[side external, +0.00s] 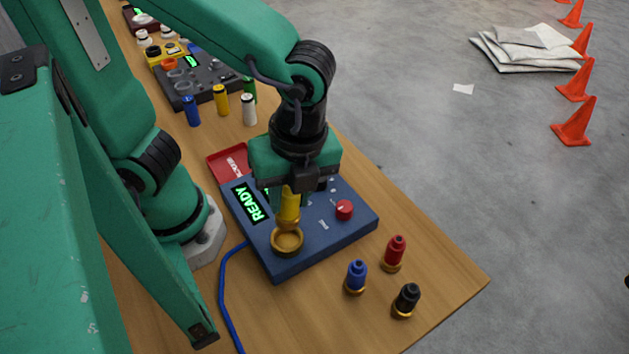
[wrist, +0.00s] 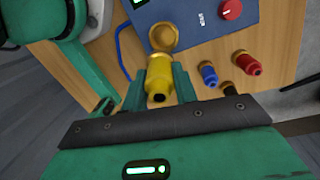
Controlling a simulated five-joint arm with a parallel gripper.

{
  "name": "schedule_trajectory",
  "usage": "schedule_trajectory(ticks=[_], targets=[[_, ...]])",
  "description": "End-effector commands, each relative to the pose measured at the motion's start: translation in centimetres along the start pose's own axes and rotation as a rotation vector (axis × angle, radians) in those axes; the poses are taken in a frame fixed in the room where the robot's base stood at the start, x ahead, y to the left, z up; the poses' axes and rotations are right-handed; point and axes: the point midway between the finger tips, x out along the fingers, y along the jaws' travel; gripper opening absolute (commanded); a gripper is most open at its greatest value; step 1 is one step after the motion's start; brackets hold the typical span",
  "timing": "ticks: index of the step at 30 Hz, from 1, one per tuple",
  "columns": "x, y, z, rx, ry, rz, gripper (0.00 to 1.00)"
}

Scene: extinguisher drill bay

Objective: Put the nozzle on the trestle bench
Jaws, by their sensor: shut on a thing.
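The yellow nozzle (side external: 289,208) is between the fingers of my gripper (side external: 288,196), over the near side of a blue console. In the wrist view, the nozzle (wrist: 159,76) sits between the green fingers of my gripper (wrist: 160,88), which is shut on it. A brass cup (side external: 287,241) on the console's near edge lies by the nozzle's lower end; I cannot tell whether they touch. The trestle bench (side external: 305,315) is the wooden top under everything, bare at the front. My gripper partly hides the nozzle's upper part in the side view.
The blue console (side external: 345,232) has a lit READY display and red knob. Red (side external: 395,252), blue (side external: 356,276) and black (side external: 406,299) nozzles stand right of it. A red tray (side external: 228,163), several small bottles (side external: 221,100) and a dark console (side external: 195,85) lie farther back.

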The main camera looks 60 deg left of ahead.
Motion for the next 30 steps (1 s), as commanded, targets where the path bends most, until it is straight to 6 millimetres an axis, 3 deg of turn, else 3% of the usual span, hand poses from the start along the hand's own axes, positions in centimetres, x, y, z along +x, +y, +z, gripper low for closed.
schedule_trajectory(ticks=[21, 30], targets=[[3.2, -0.6, -8.1, -0.463, 0.036, -0.056, 0.00], [4.2, -0.3, -10.2, -0.594, 0.054, -0.064, 0.00]])
